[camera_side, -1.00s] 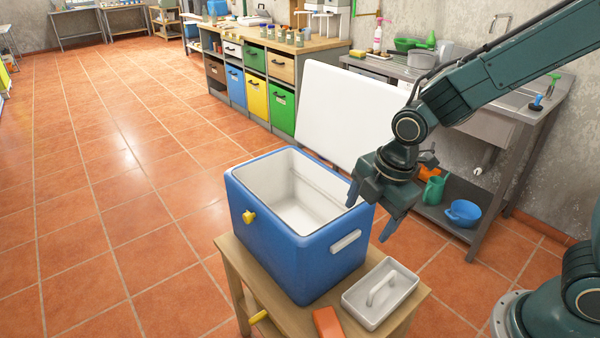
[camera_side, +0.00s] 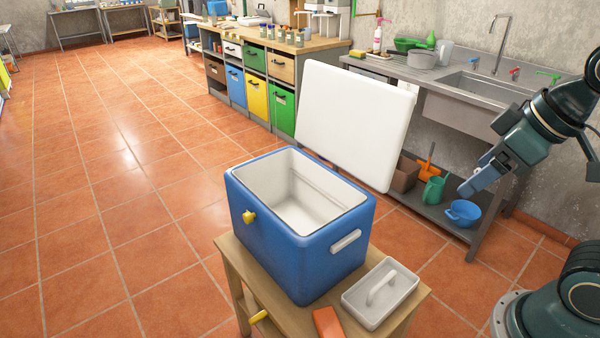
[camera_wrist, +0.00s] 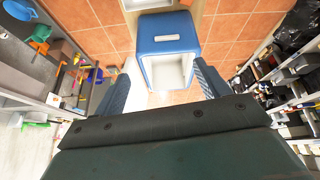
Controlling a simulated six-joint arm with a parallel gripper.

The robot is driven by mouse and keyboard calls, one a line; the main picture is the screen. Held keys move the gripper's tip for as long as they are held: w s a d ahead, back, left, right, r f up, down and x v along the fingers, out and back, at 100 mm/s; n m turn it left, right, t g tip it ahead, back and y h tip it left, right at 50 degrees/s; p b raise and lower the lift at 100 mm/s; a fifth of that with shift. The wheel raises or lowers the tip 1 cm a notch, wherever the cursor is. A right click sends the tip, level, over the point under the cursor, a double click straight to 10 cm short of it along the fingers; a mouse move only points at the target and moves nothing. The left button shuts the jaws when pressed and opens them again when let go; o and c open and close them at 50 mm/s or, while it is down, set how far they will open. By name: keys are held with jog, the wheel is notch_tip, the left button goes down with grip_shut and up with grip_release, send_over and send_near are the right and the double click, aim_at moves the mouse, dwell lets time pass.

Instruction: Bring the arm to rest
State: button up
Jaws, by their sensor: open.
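My gripper (camera_side: 483,181) is at the right of the side view, in front of the sink bench and well away from the blue cooler. In the wrist view its two fingers (camera_wrist: 163,92) stand apart with nothing between them. The blue cooler (camera_side: 310,255) stands on a small wooden table (camera_side: 232,262). Its white lid (camera_side: 352,125) is raised and its white inside looks empty. The cooler also shows in the wrist view (camera_wrist: 168,25), beyond the fingers.
A white tray with a handle (camera_side: 380,293) and an orange block (camera_side: 328,322) lie on the table beside the cooler. The sink bench (camera_side: 450,100) stands behind, with a blue bowl (camera_side: 463,213) and a green watering can (camera_side: 434,190) on its low shelf. The tiled floor at left is clear.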

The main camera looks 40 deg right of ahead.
jog(key=shift+s+d+r+m, duration=0.1)
jog(key=shift+s+m, duration=0.3)
jog(key=shift+s, duration=0.05)
jog(key=shift+s+d+r+m, duration=0.1)
jog(key=shift+s+m, duration=0.3)
